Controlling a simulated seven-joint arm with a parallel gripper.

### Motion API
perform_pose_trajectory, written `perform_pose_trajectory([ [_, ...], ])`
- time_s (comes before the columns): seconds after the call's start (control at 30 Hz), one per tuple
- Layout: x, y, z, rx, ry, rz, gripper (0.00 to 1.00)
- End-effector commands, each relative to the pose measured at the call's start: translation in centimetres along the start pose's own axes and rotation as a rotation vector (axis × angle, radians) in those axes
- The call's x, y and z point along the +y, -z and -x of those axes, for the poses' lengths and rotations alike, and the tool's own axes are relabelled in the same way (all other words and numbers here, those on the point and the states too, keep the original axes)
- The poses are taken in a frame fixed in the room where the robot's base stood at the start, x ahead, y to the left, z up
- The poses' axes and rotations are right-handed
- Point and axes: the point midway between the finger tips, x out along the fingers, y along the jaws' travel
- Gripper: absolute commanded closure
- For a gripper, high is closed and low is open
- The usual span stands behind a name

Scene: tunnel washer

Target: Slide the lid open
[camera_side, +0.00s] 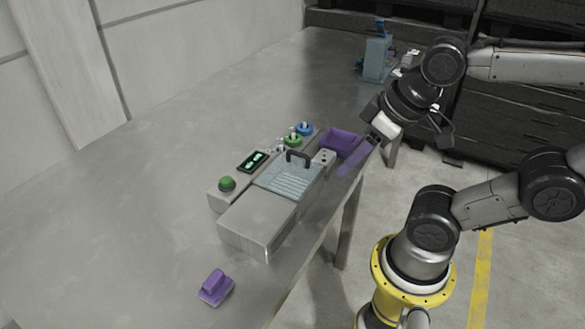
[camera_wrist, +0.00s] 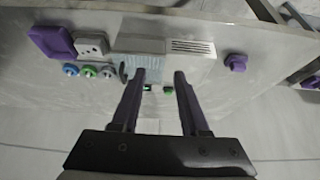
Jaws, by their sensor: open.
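The lid (camera_side: 286,180) is a pale blue, see-through ribbed panel on top of the grey washer (camera_side: 257,218). A dark arched handle (camera_side: 298,155) stands at its far end. In the wrist view, the lid (camera_wrist: 146,62) lies beyond my fingertips, with the handle (camera_wrist: 123,72) at its left edge. My gripper (camera_wrist: 160,75) is open and empty, its two purple fingers apart. In the side view, my gripper (camera_side: 357,160) is to the right of the washer, apart from lid and handle.
A purple bin (camera_side: 341,143) stands at the washer's far end, near my gripper. Blue (camera_side: 304,129) and green (camera_side: 292,140) knobs, a small display (camera_side: 254,161) and a green button (camera_side: 227,183) line the left side. A purple block (camera_side: 215,288) lies in front. The table's left is clear.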

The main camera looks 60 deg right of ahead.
Motion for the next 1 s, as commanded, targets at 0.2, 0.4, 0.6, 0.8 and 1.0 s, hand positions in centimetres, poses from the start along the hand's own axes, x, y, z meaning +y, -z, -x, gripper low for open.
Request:
perform_pose_trajectory([
  [0.2, 0.9, 2.1, 2.3, -0.059, -0.041, 0.027, 0.55],
  [0.4, 2.5, 7.0, 3.6, -0.188, -0.103, 0.046, 0.55],
  [0.6, 4.3, 12.6, 2.4, -0.331, -0.163, 0.053, 0.55],
  [0.8, 5.5, 16.1, -0.5, -0.429, -0.192, 0.053, 0.55],
  [1.0, 5.8, 16.4, -2.7, -0.479, -0.191, 0.052, 0.55],
])
